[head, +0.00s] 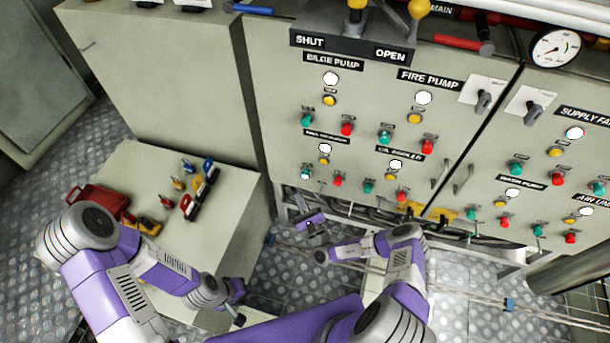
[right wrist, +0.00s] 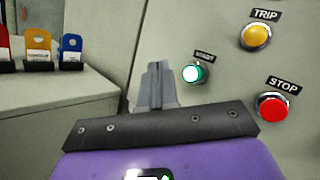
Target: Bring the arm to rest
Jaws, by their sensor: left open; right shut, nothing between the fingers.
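My right gripper (head: 310,222) hangs in front of the lower left of the grey control cabinet (head: 268,100), its arm folded back toward me. In the right wrist view its fingers (right wrist: 157,85) are together and empty. They point just left of a green START button (right wrist: 193,73) whose face glows pale, and look apart from it. That button also shows in the head view (head: 306,173). A yellow TRIP button (right wrist: 256,35) and a red STOP button (right wrist: 272,105) are to its right. My left gripper (head: 238,302) is open and low, near the floor right of the grey bench.
The grey bench (head: 205,260) at left carries a red case (head: 98,200), padlocks and colored tags. Pipes (head: 540,312) run low below the cabinet. A gauge (head: 556,47) and several knobs and buttons line the cabinet. Patterned floor (head: 275,275) is open between bench and cabinet.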

